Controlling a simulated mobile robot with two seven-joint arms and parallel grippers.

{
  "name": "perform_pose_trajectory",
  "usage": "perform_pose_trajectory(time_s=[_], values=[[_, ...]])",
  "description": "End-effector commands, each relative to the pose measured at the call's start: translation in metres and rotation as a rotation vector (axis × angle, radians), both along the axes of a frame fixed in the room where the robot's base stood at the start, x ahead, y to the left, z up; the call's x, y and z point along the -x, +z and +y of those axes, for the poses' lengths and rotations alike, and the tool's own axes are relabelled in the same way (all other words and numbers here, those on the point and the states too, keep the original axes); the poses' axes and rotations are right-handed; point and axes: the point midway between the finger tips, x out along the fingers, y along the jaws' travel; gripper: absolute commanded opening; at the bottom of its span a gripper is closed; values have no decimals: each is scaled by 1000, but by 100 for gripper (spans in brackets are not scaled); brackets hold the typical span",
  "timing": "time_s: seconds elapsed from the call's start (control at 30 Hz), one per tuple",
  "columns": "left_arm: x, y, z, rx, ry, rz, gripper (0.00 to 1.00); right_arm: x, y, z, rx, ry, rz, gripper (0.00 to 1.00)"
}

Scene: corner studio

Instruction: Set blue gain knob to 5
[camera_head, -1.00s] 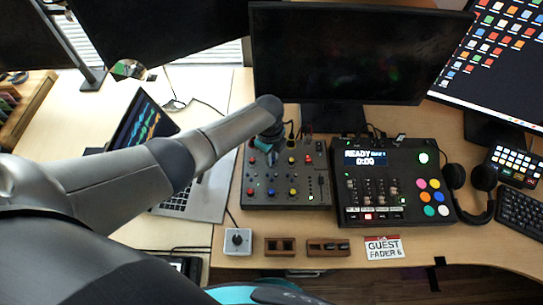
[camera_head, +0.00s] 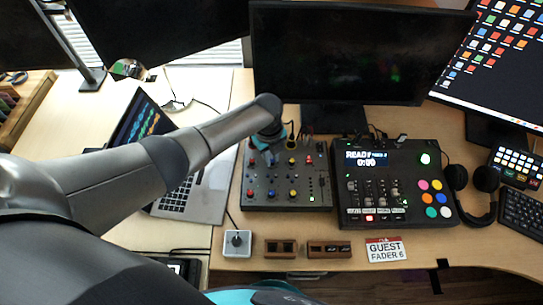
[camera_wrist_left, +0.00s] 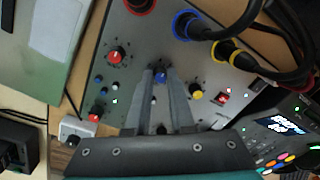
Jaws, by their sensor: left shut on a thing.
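The grey mixer (camera_head: 305,199) stands on the desk, with red, blue and yellow knobs. In the left wrist view, the blue gain knob (camera_wrist_left: 160,77) sits between the red knob (camera_wrist_left: 115,56) and the yellow knob (camera_wrist_left: 196,93). My left gripper (camera_wrist_left: 161,70) reaches down over the panel with its fingers closed on the blue gain knob, one finger on each side. In the head view, my left gripper (camera_head: 270,157) is over the mixer's upper left, and my arm partly hides it. The knob's pointer and scale setting cannot be read. My right gripper is not in view.
A black console (camera_head: 352,215) with a lit display stands right of the mixer. Thick cables (camera_wrist_left: 240,20) plug in along the mixer's back edge. A monitor (camera_head: 360,60) is behind, a laptop (camera_head: 205,185) at left. A small white box (camera_head: 237,252) and a GUEST FADER 6 card (camera_head: 386,250) lie in front.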

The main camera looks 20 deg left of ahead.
Motion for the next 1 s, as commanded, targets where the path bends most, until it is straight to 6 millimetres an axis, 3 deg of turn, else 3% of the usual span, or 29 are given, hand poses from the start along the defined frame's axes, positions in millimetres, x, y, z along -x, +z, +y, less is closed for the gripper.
perform_pose_trajectory(time_s=[0.13,0.17,0.4,0.77,1.0], values=[[0,0,0,1,1,1,0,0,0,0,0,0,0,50],[0,0,0,1,1,1,25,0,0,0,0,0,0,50],[0,0,0,1,2,1,52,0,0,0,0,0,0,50],[0,6,0,1,1,-1,52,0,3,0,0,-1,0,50],[1,40,2,1,1,-3,52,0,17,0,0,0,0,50]])
